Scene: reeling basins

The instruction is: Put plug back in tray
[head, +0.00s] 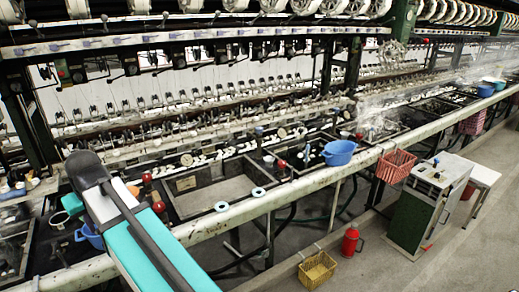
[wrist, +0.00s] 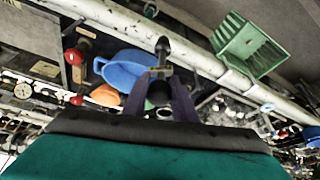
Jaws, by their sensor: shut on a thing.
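In the wrist view my gripper (wrist: 160,78) has its two dark fingers closed on a dark plug (wrist: 163,47). The plug's rounded dark end sticks out past the fingertips, and a round black part shows between the fingers. The plug appears held above a blue basin (wrist: 128,68) and an orange bowl (wrist: 106,95), with no contact visible. In the head view my arm covers the lower left, and the fingers and plug are hidden there. I cannot tell which thing is the tray.
A pale rail (head: 225,214) runs along the front of the sunken basins (head: 207,198). Red knobs (head: 147,177) stand near my arm. A blue basin (head: 340,152) and a red basket (head: 395,166) sit farther right. A green basket (wrist: 250,45) shows in the wrist view.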

